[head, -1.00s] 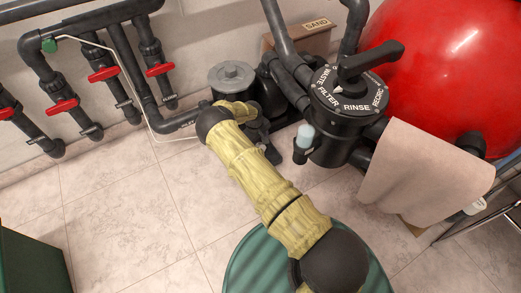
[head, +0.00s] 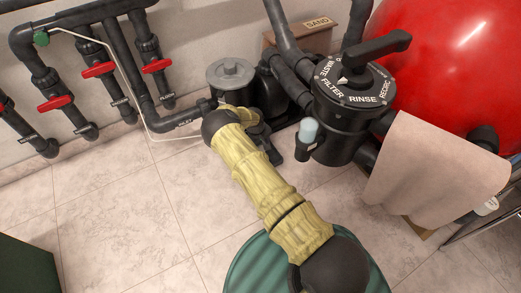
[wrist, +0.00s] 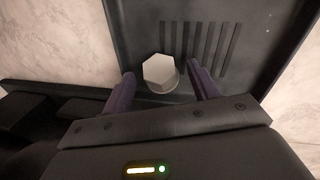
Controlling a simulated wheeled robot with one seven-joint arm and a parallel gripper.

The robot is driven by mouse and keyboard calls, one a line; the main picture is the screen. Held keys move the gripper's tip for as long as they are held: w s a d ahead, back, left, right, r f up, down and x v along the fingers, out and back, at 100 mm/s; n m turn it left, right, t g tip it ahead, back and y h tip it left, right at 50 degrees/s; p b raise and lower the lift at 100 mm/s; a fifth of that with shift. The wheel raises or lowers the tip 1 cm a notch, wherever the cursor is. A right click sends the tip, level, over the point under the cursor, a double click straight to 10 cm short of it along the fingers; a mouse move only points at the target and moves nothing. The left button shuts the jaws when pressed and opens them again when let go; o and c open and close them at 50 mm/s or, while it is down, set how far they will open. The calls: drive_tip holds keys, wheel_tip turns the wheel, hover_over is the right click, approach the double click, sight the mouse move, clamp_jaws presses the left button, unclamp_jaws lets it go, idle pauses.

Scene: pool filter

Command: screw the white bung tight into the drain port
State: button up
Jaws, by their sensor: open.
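The white bung (wrist: 159,70) shows in the wrist view as a pale hexagonal head with a short round collar below it. It stands at a dark ribbed panel or base (wrist: 223,45). My gripper (wrist: 163,84) is open, with one purple finger on each side of the bung. Gaps show between the fingers and the bung. The drain port is not seen apart from the bung, so I cannot tell how deep the bung sits. In the head view my arm reaches down beside the grey-lidded pump (head: 231,74); the fingertips and the bung cannot be made out there.
The black multiport valve (head: 350,92), with a towel (head: 437,167) beside it, stands right of my arm, before the red tank (head: 450,55). Pipes with red handles (head: 98,69) run along the left wall.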

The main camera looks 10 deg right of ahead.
drive_tip(key=shift+c, duration=0.4)
drive_tip(key=c, duration=1.1)
drive_tip(key=shift+o, duration=0.2)
drive_tip(key=shift+r, duration=0.1)
wheel_tip(320, 180, up, 10)
drive_tip(key=p, duration=0.6)
drive_tip(key=shift+p, duration=0.35)
drive_tip(key=s+r+m+p, duration=0.2)
drive_tip(key=s+r+p, duration=0.3)
drive_tip(key=r+p, duration=1.9)
drive_tip(key=s+r+m+p, duration=0.2)
drive_tip(key=s+r+p, duration=0.3)
drive_tip(key=r+p, duration=1.9)
drive_tip(key=s+r+m+g+p, duration=0.1)
drive_tip(key=s+r+p, duration=0.4)
drive_tip(key=r+p, duration=1.9)
wheel_tip(320, 180, up, 9)
drive_tip(key=shift+s+d+f+m+p, duration=0.1)
drive_tip(key=shift+s+d+m+p, duration=0.05)
drive_tip(key=shift+s+m+p, duration=0.2)
drive_tip(key=shift+w, duration=0.15)
